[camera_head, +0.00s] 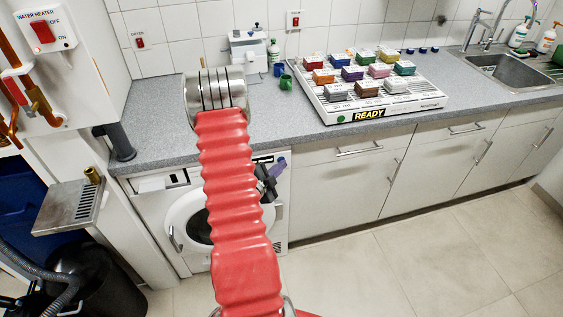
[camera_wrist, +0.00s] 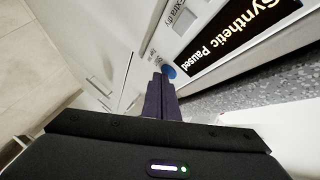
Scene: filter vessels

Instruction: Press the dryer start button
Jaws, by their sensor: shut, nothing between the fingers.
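The dryer (camera_head: 151,209) is a white front-loading machine with a round door under the counter, partly hidden behind my red arm. In the wrist view its display (camera_wrist: 225,42) reads "Synthetic Paused". A round blue button (camera_wrist: 169,71) sits on the white panel beside the display, with small unreadable lettering next to it. My gripper (camera_head: 280,162) is at the upper right of the dryer front. In the wrist view its dark purple fingers (camera_wrist: 161,78) are shut and empty, with the tips right beside the blue button. I cannot tell whether they touch it.
The speckled grey counter (camera_head: 165,138) runs above the dryer. A tray of coloured blocks (camera_head: 390,112) with a "READY" label stands on it. White cabinets (camera_head: 350,185) adjoin the dryer on the right. The tiled floor (camera_head: 440,260) in front is clear.

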